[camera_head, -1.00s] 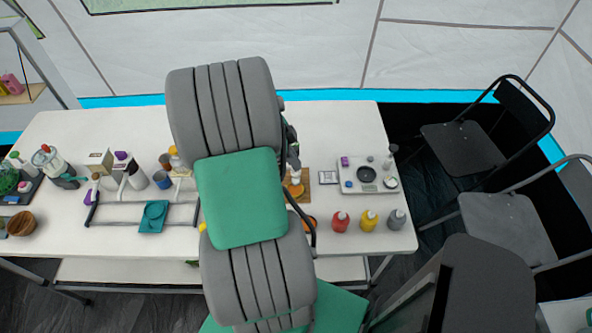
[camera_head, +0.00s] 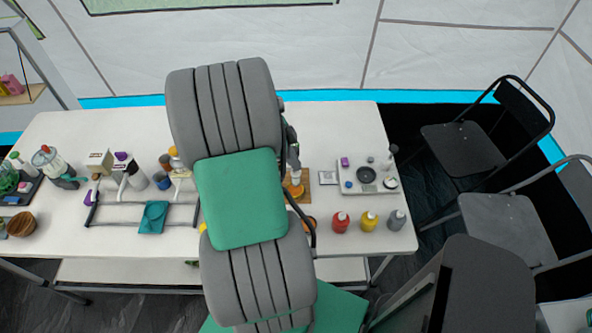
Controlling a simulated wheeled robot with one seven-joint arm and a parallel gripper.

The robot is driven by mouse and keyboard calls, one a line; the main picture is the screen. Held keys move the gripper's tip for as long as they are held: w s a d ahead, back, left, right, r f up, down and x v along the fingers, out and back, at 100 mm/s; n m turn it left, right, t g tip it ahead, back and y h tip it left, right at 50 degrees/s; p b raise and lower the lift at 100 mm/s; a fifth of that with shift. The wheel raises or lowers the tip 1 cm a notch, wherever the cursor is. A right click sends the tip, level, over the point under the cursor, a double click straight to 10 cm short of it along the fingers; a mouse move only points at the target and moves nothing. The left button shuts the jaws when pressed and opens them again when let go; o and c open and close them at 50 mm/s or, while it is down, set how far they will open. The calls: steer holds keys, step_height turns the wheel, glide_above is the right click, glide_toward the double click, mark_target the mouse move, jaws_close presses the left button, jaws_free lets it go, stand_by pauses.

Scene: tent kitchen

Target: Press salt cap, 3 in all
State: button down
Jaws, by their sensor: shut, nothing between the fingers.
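Most of my gripper is hidden behind my large grey and green arm. Its small grey end (camera_head: 294,164) shows at the arm's right edge, shut and empty, pointing down. Just below it is an orange item (camera_head: 295,189) on a wooden board (camera_head: 305,177); contact cannot be told. I cannot tell for sure which item is the salt or see its cap. Three capped bottles, red (camera_head: 340,223), yellow (camera_head: 369,221) and grey (camera_head: 397,220), stand upright at the table's right front, apart from my gripper.
The white table (camera_head: 80,132) carries a tray (camera_head: 349,188) with a dark round dish on the right. A teal cloth-like item (camera_head: 152,218), a rack and several bottles are on the left. A wooden bowl (camera_head: 22,224) is at far left. Black chairs (camera_head: 462,146) stand right.

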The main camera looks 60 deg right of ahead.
stand_by(0.5)
steer(key=shift+f+b, duration=0.6)
steer(key=shift+b, duration=0.05)
